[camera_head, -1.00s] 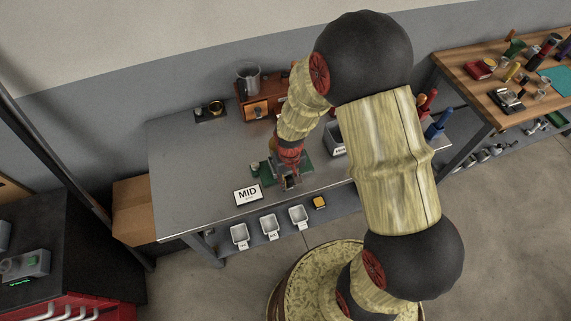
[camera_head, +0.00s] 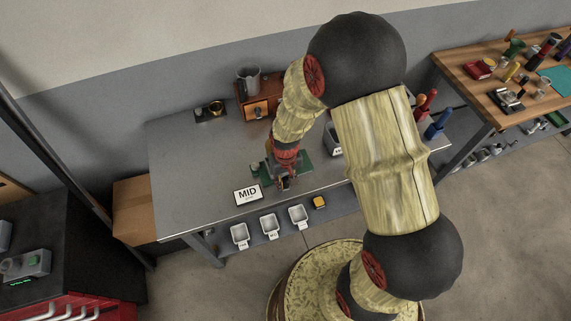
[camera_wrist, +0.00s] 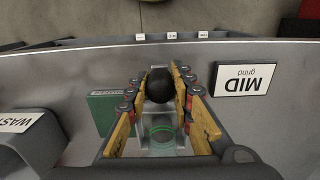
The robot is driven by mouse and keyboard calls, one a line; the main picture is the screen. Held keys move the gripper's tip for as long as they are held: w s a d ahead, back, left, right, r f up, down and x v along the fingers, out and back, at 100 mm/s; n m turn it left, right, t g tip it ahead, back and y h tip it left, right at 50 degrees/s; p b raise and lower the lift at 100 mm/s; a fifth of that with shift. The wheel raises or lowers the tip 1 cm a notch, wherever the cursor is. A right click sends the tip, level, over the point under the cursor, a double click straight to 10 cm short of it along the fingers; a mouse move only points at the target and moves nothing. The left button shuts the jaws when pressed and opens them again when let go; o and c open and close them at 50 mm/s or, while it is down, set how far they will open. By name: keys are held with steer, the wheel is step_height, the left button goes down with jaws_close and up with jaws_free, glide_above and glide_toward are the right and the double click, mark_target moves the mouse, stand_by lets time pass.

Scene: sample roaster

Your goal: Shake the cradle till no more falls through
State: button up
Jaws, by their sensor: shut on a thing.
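My gripper (camera_head: 283,184) is low over the metal bench, beside the MID sign. In the wrist view my gripper (camera_wrist: 160,92) has its two yellow-faced fingers on either side of a round black knob (camera_wrist: 160,86), shut on it. I take the knob to be the cradle's handle. A clear part with a green ring (camera_wrist: 162,131) shows below the knob, between the fingers. The rest of the cradle and anything inside or under it are hidden, so I cannot see whether grounds are falling.
A WASTE bin (camera_wrist: 30,135) is at the wrist view's left. Several small white trays (camera_head: 269,226) sit along the front shelf.

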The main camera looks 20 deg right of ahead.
steer(key=shift+d, duration=0.1)
steer(key=shift+w+d, duration=0.1)
steer(key=shift+d, duration=1.2)
steer(key=o, duration=1.1)
steer(key=shift+r, duration=0.1)
step_height(320, 180, up, 8)
steer(key=p, duration=0.6)
